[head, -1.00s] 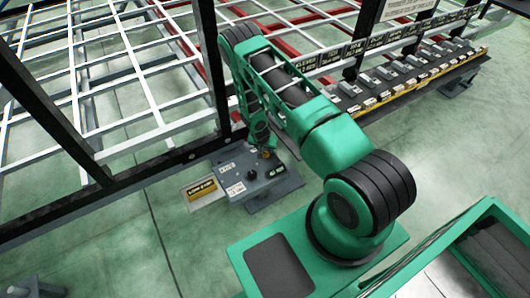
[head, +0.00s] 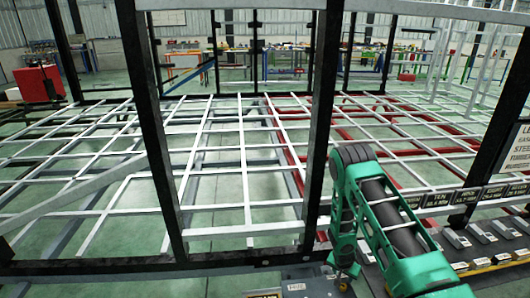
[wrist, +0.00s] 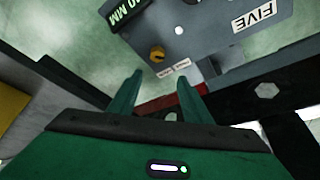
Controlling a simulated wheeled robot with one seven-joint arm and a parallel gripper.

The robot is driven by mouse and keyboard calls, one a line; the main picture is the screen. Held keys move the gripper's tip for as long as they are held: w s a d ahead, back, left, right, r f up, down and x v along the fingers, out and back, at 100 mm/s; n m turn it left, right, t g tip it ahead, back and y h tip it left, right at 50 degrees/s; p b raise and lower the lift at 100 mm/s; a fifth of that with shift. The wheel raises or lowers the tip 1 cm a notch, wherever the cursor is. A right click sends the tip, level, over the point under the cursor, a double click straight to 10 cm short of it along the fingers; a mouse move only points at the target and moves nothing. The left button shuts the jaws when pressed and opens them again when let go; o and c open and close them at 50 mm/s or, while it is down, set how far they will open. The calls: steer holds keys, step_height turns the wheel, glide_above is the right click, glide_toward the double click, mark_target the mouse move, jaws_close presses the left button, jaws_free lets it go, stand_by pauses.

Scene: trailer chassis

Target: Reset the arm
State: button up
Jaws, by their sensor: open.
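My green arm (head: 385,215) rises at the right of the head view and bends down in front of the black frame post. My gripper (wrist: 158,85) shows in the wrist view with its two green fingers apart and nothing between them. Beyond the fingertips is a grey control box (wrist: 215,30) with a yellow knob, a white button and a "FIVE" label. In the head view only the top of the grey box (head: 305,285) shows at the bottom edge, partly cut off. The fingertips appear apart from the box.
A white-barred trailer chassis (head: 210,185) with black posts (head: 150,130) stands close ahead. A labelled rack (head: 470,200) with grey blocks is at the right. Workbenches (head: 290,65) and a red cabinet (head: 40,83) stand far back.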

steer(key=w+a+r+n+y, duration=0.1)
steer(key=a+r, duration=0.1)
steer(key=r, duration=1)
steer(key=w+a+r+n, duration=0.1)
steer(key=a+r, duration=0.1)
steer(key=r, duration=1)
steer(key=s+a+r+n, duration=0.1)
steer(key=s+r, duration=0.2)
steer(key=r, duration=0.4)
steer(key=s+a+r+n+t+y, duration=0.1)
steer(key=s+r, duration=0.3)
steer(key=r, duration=0.3)
steer(key=s+a+r+n, duration=0.1)
steer(key=s+a+r, duration=0.15)
steer(key=r, duration=0.55)
steer(key=s+a+r+n+y, duration=0.1)
steer(key=s+r+n, duration=0.1)
steer(key=s+r, duration=0.45)
steer(key=s+a+r+n, duration=0.1)
steer(key=s+r, duration=0.3)
steer(key=s, duration=0.6)
steer(key=s+d+f+m+g, duration=0.1)
steer(key=s+d+m+g, duration=0.1)
steer(key=s+d, duration=0.3)
steer(key=s+d+f+m+g, duration=0.1)
steer(key=s+d+m, duration=0.3)
steer(key=s, duration=0.7)
steer(key=shift+s+d+f+g, duration=0.35)
steer(key=shift+d+g, duration=0.25)
steer(key=shift+d, duration=0.65)
